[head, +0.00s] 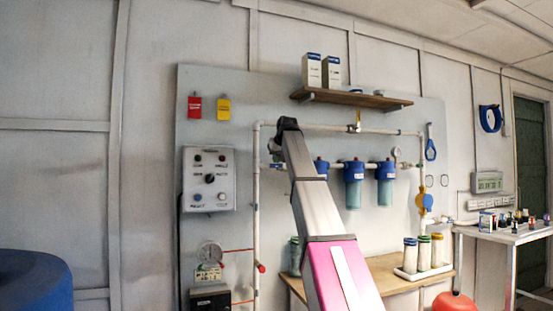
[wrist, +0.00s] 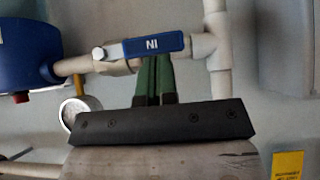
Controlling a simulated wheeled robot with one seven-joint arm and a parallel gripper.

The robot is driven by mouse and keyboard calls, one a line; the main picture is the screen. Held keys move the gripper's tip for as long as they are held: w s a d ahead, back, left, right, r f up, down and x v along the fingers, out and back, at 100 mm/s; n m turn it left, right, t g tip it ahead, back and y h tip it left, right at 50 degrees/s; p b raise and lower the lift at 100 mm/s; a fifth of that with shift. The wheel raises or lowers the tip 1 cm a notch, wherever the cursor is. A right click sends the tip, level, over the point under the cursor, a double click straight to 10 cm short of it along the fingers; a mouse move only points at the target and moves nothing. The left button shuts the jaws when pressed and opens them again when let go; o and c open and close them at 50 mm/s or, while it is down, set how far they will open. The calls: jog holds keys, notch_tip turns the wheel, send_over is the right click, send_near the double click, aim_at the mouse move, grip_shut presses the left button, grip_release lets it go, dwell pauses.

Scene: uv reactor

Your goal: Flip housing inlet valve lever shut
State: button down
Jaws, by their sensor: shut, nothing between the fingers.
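The inlet valve lever (wrist: 155,45) is a blue handle with white letters that appear upside down in the wrist view. It lies roughly in line with the pale pipe, running from its pivot nut (wrist: 98,53) toward the pipe tee. My gripper (wrist: 153,62) has green fingers, closed together and empty. Their tips meet the lower edge of the lever in the picture; I cannot tell whether they touch it.
Blue filter housings (head: 354,170) hang right of my arm; one housing (wrist: 28,42) is close in the wrist view, with a gauge (wrist: 73,112) nearby. A vertical pipe (head: 256,200) and a control box (head: 209,178) are to the left. A shelf (head: 350,98) is above.

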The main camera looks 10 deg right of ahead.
jog(key=shift+a+f+h, duration=0.1)
jog(key=shift+f+h, duration=0.1)
jog(key=shift+h, duration=0.1)
jog(key=shift+f+n, duration=0.15)
jog(key=shift+n, duration=0.15)
notch_tip(320, 180, down, 9)
jog(key=d+n+t+h, duration=0.3)
jog(key=n+t+h, duration=0.2)
jog(key=h, duration=0.6)
jog(key=n, duration=0.2)
jog(key=shift+w+n+t, duration=0.3)
jog(key=shift+n, duration=0.1)
jog(key=shift+s+f, duration=0.1)
dwell(0.5)
jog(key=v, duration=1)
jog(key=shift+s, duration=0.3)
